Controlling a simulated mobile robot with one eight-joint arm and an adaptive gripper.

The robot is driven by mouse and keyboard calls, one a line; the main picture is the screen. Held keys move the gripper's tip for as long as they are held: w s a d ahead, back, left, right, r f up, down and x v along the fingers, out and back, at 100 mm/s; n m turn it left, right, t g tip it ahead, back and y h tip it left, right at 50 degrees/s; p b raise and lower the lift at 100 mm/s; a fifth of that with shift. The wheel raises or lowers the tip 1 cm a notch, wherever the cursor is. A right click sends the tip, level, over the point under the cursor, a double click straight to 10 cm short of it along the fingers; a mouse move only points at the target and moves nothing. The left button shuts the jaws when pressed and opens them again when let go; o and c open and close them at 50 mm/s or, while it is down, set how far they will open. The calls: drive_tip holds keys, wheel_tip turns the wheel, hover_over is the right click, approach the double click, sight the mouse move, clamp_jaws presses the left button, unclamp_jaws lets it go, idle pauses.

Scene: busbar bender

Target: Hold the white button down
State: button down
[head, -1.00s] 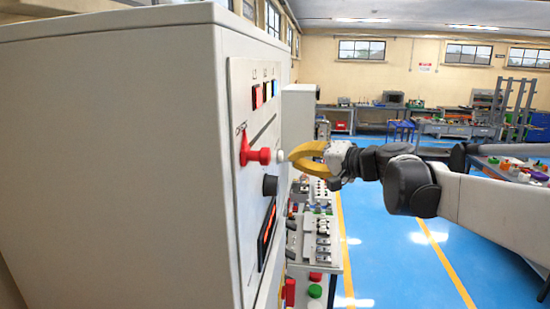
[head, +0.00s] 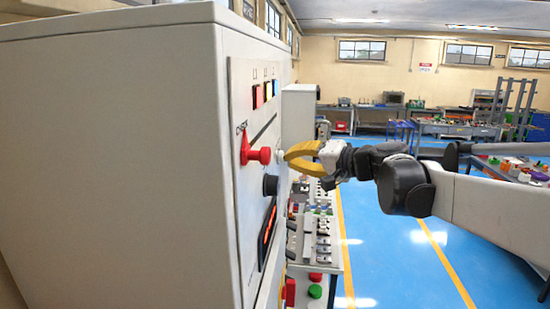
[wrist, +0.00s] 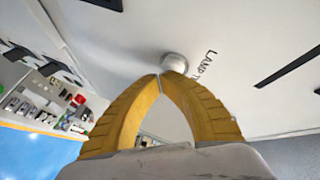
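The white button (wrist: 175,62) is a round knob on the grey panel face, beside printed letters reading "LAMP T…". In the head view the white button (head: 281,156) sits just right of the red handle, partly covered by my fingertips. My gripper (head: 287,155) has its yellow fingers brought together at the tips, with nothing between them. In the wrist view the tips of my gripper (wrist: 165,75) are against the lower edge of the button. The red (head: 257,96), yellow (head: 268,91) and blue (head: 275,87) lamps on the panel look lit.
The red handle (head: 255,152) and a black knob (head: 270,185) stick out of the cabinet (head: 120,160) close to my gripper. A bench (head: 320,240) with switches and buttons stands below and behind. The blue floor to the right is open.

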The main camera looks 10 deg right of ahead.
drive_tip(key=shift+w+a, duration=0.1)
drive_tip(key=shift+a, duration=0.25)
idle(1.9)
drive_tip(key=shift+d, duration=0.15)
drive_tip(key=shift+s+d, duration=0.3)
drive_tip(key=shift+d, duration=0.45)
drive_tip(key=shift+d, duration=0.1)
drive_tip(key=shift+s+d, duration=0.25)
drive_tip(key=shift+d, duration=0.5)
drive_tip(key=shift+s+d, duration=0.25)
drive_tip(key=shift+d, duration=0.5)
drive_tip(key=shift+s+d, duration=0.25)
drive_tip(key=shift+d, duration=0.5)
